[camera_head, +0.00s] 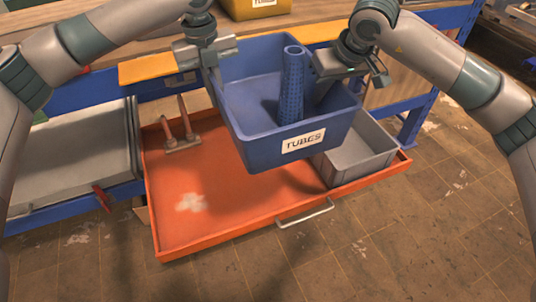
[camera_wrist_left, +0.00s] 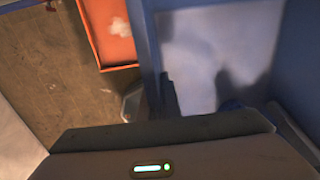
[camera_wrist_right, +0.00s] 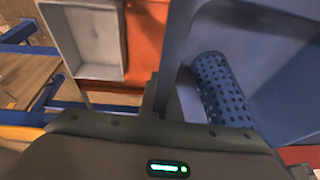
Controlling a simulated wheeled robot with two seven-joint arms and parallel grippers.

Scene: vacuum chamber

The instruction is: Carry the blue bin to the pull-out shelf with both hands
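The blue bin (camera_head: 262,148) has a white label reading TUBES and a blue perforated tube (camera_head: 292,85) standing inside. It appears raised over the orange pull-out shelf (camera_head: 235,222), hiding the shelf's back middle part. My left gripper (camera_head: 213,85) is shut on the bin's left wall; the wall also shows in the left wrist view (camera_wrist_left: 150,45). My right gripper (camera_head: 324,88) is shut on the right wall, which also shows in the right wrist view (camera_wrist_right: 176,50). The bin looks roughly level. Its underside is hidden.
A grey open tray (camera_head: 375,145) sits on the shelf's right end, partly behind the bin. A brown part with two upright pegs (camera_head: 182,145) stands at the back left. The shelf's front left and middle are clear. A yellow bin (camera_head: 255,8) stands on the workbench behind.

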